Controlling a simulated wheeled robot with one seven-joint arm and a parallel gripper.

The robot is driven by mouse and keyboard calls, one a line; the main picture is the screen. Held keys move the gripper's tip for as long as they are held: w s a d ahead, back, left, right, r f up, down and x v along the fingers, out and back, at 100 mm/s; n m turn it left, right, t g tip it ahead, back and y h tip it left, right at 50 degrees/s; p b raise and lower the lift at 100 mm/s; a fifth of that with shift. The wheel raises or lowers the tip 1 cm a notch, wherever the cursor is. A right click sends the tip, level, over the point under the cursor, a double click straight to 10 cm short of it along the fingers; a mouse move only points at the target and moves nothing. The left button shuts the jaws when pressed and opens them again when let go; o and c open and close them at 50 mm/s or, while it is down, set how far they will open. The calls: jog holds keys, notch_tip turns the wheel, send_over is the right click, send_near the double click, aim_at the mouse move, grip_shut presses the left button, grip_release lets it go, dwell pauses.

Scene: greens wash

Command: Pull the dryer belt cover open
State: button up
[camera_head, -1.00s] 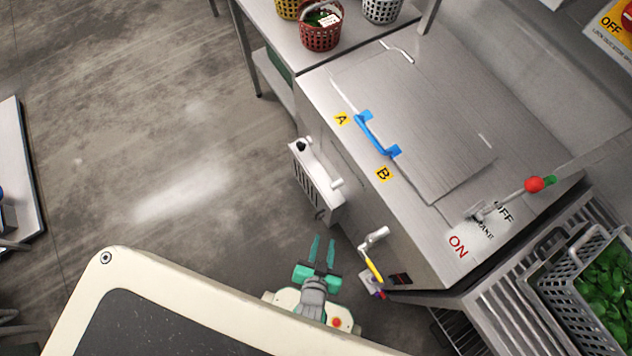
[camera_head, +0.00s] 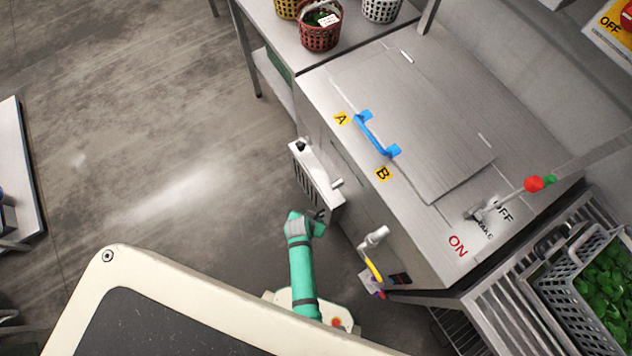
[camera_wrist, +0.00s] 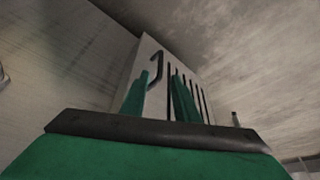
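The belt cover appears to be the pale slotted panel (camera_head: 317,183) standing out from the front side of the steel dryer in the head view. It also fills the middle of the wrist view (camera_wrist: 150,55), with dark vertical slots and a dark hooked handle (camera_wrist: 157,66). My gripper (camera_wrist: 160,93) is open, its two green fingers apart, one on each side of the handle's lower part in the picture. I cannot tell whether they touch it. In the head view my green arm reaches up to the cover's lower end, and the fingertips are largely hidden there.
The dryer's top lid has a blue handle (camera_head: 376,135) between labels A and B. A yellow-handled lever (camera_head: 373,268) sticks out right of my arm. A red-knobbed lever (camera_head: 533,184) stands by the ON/OFF marks. The floor (camera_head: 150,150) left of the cover is clear.

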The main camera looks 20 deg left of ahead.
jog(key=x, duration=0.9)
jog(key=shift+f, duration=0.1)
grip_shut()
